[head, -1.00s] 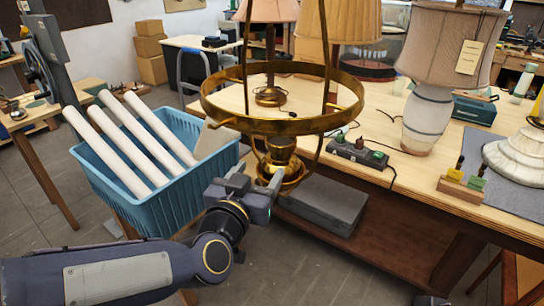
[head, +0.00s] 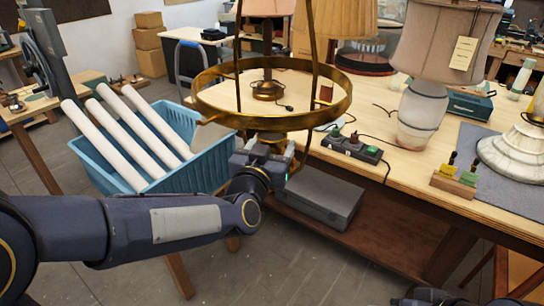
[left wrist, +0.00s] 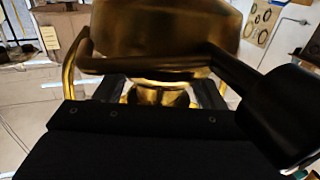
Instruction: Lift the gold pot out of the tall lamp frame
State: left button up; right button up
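The tall lamp frame (head: 342,96) is brass, with a wide ring and upright rods, at the table's front edge in the head view. The gold pot (head: 272,137) sits low inside it, below the ring, and is mostly hidden by my left gripper (head: 266,149). In the left wrist view gold metal (left wrist: 165,35) fills the top, with a narrower gold part between the dark fingers of the left gripper (left wrist: 160,95). The fingers lie on either side of it; I cannot tell whether they press on it. My right gripper does not show clearly.
A blue crate (head: 205,178) with several white tubes (head: 140,122) stands left of the frame, close to my left arm. A power strip (head: 352,148) and a cream-shaded lamp (head: 424,110) stand on the table (head: 405,175). A grey case (head: 318,197) lies below.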

pick_arm(q)
jog(key=c, duration=1.2)
